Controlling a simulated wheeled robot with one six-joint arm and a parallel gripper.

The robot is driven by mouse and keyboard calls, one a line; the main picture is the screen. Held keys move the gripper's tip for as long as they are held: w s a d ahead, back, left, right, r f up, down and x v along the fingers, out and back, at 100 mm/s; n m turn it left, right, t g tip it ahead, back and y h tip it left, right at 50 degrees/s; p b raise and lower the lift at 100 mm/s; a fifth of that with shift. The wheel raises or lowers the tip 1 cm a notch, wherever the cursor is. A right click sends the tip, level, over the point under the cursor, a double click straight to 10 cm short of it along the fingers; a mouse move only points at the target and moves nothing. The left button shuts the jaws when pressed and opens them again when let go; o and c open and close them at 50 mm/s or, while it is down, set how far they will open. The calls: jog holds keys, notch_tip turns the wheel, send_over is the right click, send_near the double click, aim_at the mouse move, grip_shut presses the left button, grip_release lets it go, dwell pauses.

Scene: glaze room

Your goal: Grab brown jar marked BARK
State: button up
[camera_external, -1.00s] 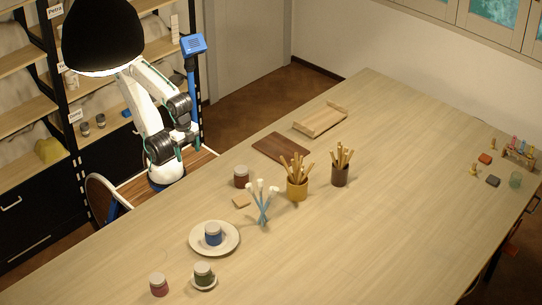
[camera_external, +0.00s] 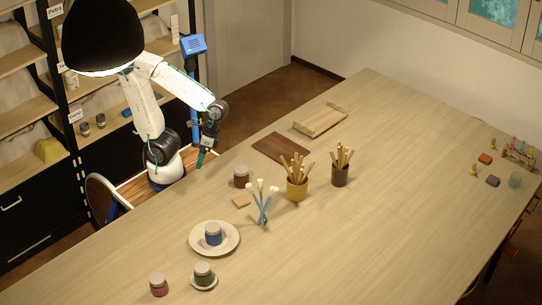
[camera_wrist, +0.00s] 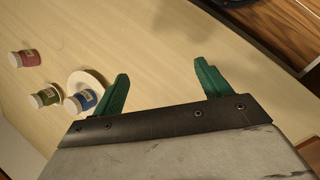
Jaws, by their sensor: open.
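A brown jar (camera_external: 241,178) with a pale lid stands upright on the table near its left edge in the external view. Any lettering on it is too small to read there. My gripper (camera_external: 202,162) is at the table's left edge, to the left of the brown jar and apart from it, pointing down. In the wrist view my gripper (camera_wrist: 161,70) has its two green fingers spread wide with nothing between them. The brown jar does not show in the wrist view.
A blue jar (camera_external: 213,236) stands on a white plate (camera_external: 233,249); a green jar (camera_external: 203,275) and a red jar (camera_external: 159,285) stand nearby.

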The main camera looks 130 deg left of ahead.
aim_at(241, 169)
jog(key=w+a+f+n+t+h, duration=0.2)
jog(key=w+a+n+t+h, duration=0.15)
jog(key=a+n, duration=0.5)
jog(key=w+a+f+n+t+h, duration=0.3)
jog(key=a+n+t+h, duration=0.1)
jog(key=a+n, duration=0.4)
jog(key=shift+m+t+y, duration=0.25)
jog(key=shift+m+y, duration=0.1)
jog(key=shift+m, duration=0.2)
jog(key=x, duration=0.6)
jog(key=shift+w+f, duration=0.25)
jog(key=shift+w, duration=0.3)
jog(key=c, duration=1.6)
